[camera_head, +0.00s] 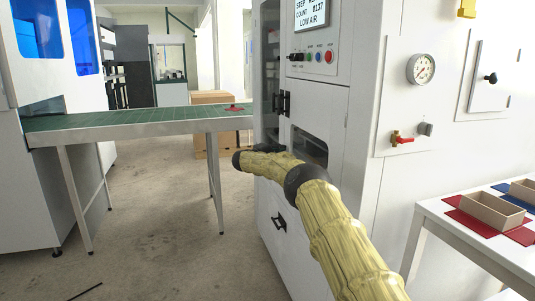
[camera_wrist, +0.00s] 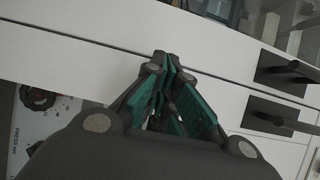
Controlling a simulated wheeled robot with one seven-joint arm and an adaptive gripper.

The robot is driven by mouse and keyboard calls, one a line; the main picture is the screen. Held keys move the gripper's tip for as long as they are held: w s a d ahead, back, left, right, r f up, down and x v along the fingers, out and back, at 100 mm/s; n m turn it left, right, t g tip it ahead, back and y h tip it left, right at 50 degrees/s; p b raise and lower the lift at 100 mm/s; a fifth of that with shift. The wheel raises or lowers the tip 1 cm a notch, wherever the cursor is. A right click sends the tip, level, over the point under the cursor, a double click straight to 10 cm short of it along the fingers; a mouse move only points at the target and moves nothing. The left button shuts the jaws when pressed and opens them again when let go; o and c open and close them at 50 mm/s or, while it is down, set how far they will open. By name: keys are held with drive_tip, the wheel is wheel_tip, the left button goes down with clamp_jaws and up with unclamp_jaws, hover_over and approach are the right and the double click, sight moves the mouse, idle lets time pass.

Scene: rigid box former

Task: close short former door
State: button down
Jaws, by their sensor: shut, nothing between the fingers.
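The white box former machine (camera_head: 312,185) stands right of centre in the head view. Its aisle-side face carries a black upper handle (camera_head: 283,103) and a black lower handle (camera_head: 279,222). In the wrist view, white panels (camera_wrist: 75,62) lie under a dark seam running across the picture, with two black handles (camera_wrist: 285,70) at the right. I cannot tell which panel is the short door, or how far it stands open. My gripper (camera_wrist: 165,62) is shut and empty, its tips over the seam; contact is unclear. In the head view my arm reaches the machine's aisle side and the fingers are hidden.
A green conveyor (camera_head: 135,119) on metal legs runs left of the machine. Cardboard boxes (camera_head: 211,97) stand behind it. A white table (camera_head: 460,238) with open trays is at the right. Floor between conveyor and machine is clear.

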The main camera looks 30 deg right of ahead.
drive_tip(key=shift+s+d+r, duration=0.15)
drive_tip(key=shift+s+d, duration=0.05)
drive_tip(key=shift+d, duration=0.4)
drive_tip(key=shift+s+d+r, duration=0.15)
drive_tip(key=shift+s+d, duration=0.05)
drive_tip(key=shift+d, duration=0.35)
drive_tip(key=shift+w+a+r, duration=0.1)
drive_tip(key=w+a, duration=0.2)
drive_tip(key=a, duration=0.5)
drive_tip(key=w+a, duration=0.2)
drive_tip(key=a, duration=0.6)
drive_tip(key=shift+w+f, duration=0.4)
